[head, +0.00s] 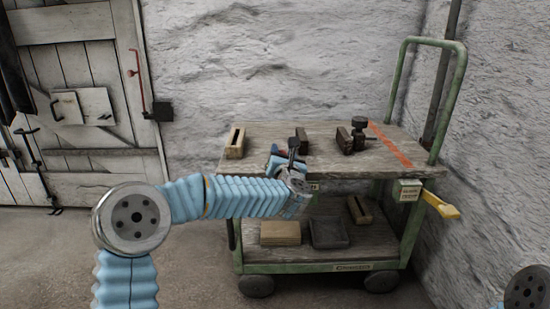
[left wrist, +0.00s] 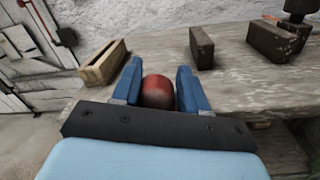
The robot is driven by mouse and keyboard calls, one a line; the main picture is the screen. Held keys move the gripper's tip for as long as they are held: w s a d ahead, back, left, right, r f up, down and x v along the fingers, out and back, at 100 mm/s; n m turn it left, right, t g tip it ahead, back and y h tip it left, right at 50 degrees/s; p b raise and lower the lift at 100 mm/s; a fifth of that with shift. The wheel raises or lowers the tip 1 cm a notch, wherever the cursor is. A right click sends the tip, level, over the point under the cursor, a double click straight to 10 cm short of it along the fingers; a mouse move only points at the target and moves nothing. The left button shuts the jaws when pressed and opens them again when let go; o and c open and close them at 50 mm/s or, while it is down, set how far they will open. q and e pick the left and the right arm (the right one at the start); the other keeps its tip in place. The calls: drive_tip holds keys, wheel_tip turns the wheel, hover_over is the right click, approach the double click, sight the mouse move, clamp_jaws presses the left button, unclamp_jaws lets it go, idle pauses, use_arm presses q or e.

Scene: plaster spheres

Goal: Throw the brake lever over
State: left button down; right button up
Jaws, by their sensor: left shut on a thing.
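My left gripper (head: 283,158) is at the front edge of the cart's top. In the left wrist view its two blue fingers (left wrist: 158,78) are closed around a red rounded knob (left wrist: 158,92). What the knob is fixed to is hidden behind the gripper, so I cannot tell if it belongs to a lever. A yellow lever (head: 440,205) sticks out at the cart's right end, beside a small labelled box (head: 407,190). It slopes down to the right, and no gripper touches it. My right gripper is out of view.
The green-framed cart (head: 310,268) stands against a rough white wall. A wooden block with a slot (head: 235,143), dark blocks (head: 346,141) and a clamp-like piece (head: 360,128) stand on top. More blocks (head: 280,233) lie on the lower shelf. A plank door (head: 75,80) is left.

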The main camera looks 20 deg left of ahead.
use_arm(q)
drive_tip(key=w+d+m+p, duration=0.1)
drive_tip(key=w+d+m, duration=0.3)
drive_tip(key=d+m, duration=0.6)
drive_tip(key=shift+d+f+t+p, duration=0.3)
drive_tip(key=shift+d+f+p, duration=0.15)
drive_tip(key=shift+d, duration=1.4)
drive_tip(key=shift+w+d, duration=0.1)
drive_tip(key=c, duration=0.8)
unclamp_jaws()
drive_tip(key=shift+f, duration=0.15)
drive_tip(key=shift+o, duration=0.2)
drive_tip(key=shift+d, duration=0.1)
drive_tip(key=shift+f, duration=0.1)
drive_tip(key=r+b+v, duration=0.1)
drive_tip(key=v, duration=1.2)
drive_tip(key=shift+s+f, duration=0.4)
drive_tip(key=shift+s, duration=0.05)
